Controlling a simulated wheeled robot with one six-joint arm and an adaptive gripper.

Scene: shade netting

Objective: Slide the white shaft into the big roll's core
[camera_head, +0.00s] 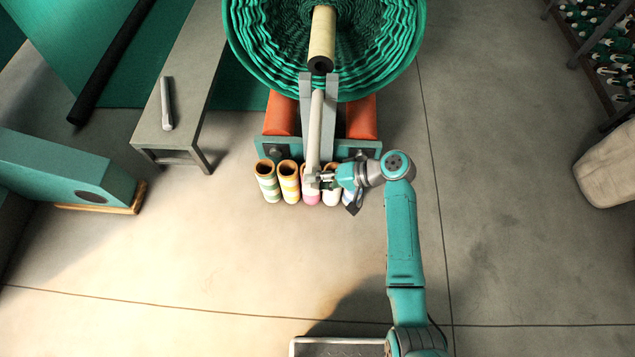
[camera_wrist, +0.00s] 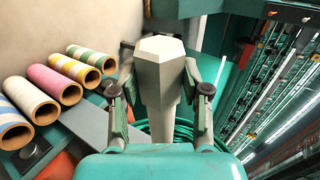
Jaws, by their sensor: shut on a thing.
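The big roll (camera_head: 245,45) of green netting is at the top of the head view. Its beige core (camera_head: 321,35) sticks out toward me, with a dark open end. The white shaft (camera_head: 315,130) points up the picture toward the core; its far tip shows just below the core's mouth, apart from it in the picture. My gripper (camera_head: 318,180) is shut on the shaft's near end. In the wrist view the shaft's thick faceted head (camera_wrist: 160,75) sits between the two fingers. I cannot tell exactly how shaft and core line up in height.
Grey uprights (camera_head: 305,105) flank the shaft, with orange rollers (camera_head: 279,115) outside them. Several coloured tubes (camera_head: 289,185) stand below the shaft and gripper. A grey bench (camera_head: 150,135) with a grey handle-like object (camera_head: 167,103) is at left.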

